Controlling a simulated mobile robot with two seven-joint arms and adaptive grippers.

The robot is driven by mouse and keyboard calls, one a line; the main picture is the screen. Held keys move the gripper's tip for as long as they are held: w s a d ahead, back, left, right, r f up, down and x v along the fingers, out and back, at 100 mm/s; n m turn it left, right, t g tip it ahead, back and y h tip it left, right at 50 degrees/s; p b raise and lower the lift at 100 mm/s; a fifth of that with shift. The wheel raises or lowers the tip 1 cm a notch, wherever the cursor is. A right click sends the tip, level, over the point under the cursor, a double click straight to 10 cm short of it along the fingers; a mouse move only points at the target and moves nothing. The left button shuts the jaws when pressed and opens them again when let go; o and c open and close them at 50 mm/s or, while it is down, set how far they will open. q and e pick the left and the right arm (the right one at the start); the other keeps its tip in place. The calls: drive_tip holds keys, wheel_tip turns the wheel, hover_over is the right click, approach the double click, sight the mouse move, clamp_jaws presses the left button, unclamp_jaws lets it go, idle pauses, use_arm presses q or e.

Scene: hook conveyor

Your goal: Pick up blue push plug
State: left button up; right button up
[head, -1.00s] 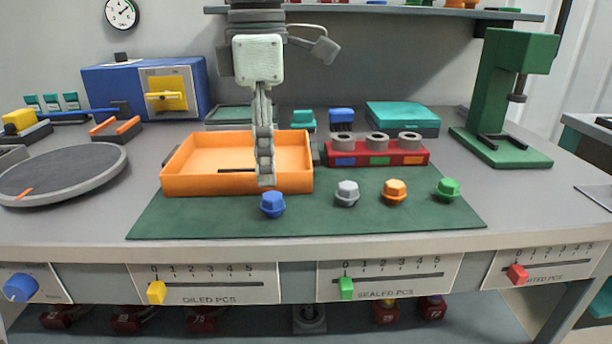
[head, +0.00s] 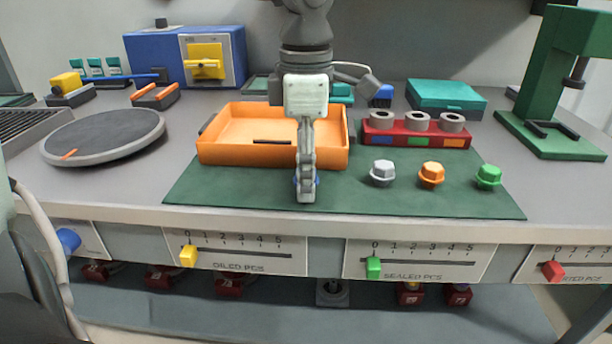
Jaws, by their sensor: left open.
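The blue push plug (head: 317,181) stands on the green mat (head: 240,195), in front of the orange tray (head: 225,158). It is mostly hidden by my left gripper (head: 306,192), and only slivers of blue show at the sides of the fingers. My left gripper points down at the plug and is open, seen edge-on, so the gap between its fingers does not show. I cannot tell whether the fingers touch the plug. My right gripper is not in view.
A grey plug (head: 383,173), an orange plug (head: 431,174) and a green plug (head: 488,176) stand in a row to the right. A red block with grey rings (head: 415,133) is behind them. A round turntable (head: 103,135) and a green press (head: 555,90) flank the mat.

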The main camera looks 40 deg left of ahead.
use_arm(q)
drive_tip(key=c, duration=0.9)
drive_tip(key=shift+r, duration=0.15)
